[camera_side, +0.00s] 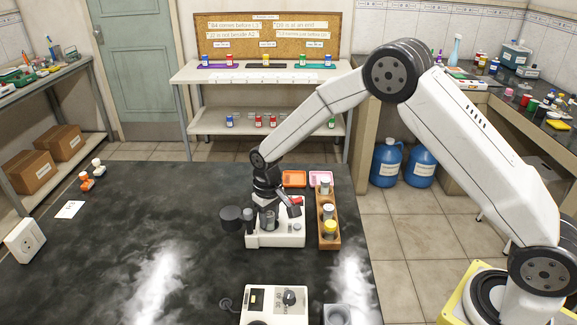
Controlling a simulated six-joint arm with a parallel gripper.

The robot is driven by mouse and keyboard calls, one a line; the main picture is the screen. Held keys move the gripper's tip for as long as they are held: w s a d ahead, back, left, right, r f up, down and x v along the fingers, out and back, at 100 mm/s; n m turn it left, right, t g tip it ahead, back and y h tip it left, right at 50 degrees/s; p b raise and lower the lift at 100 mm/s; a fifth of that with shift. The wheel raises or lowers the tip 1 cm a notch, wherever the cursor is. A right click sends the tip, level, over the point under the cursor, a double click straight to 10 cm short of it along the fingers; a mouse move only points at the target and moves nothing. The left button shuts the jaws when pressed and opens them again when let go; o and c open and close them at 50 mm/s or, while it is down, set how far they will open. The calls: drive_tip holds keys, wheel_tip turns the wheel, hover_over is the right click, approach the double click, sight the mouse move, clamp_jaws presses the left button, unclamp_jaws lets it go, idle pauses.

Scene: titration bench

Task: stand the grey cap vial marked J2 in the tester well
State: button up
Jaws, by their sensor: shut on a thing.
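The tester (290,240) is a white box on the dark bench, with dark parts at its top right and a small red part there. My gripper (268,212) points down over the left part of the tester. It is shut on a grey vial (268,220), which looks upright. The mark on it is too small to read. The gripper and vial hide the well, so I cannot tell whether the vial's base is inside it or above it.
A wooden rack (329,241) right of the tester holds vials with grey and yellow caps. Orange (294,178) and pink (320,177) trays lie behind. A dark cylinder (231,218) is left of the tester. A white device (274,304) stands in front. The bench's left is mostly clear.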

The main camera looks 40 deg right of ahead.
drive_tip(key=shift+f, duration=0.1)
drive_tip(key=o, duration=1.3)
drive_tip(key=shift+w+r, duration=0.1)
drive_tip(key=shift+r, duration=2.95)
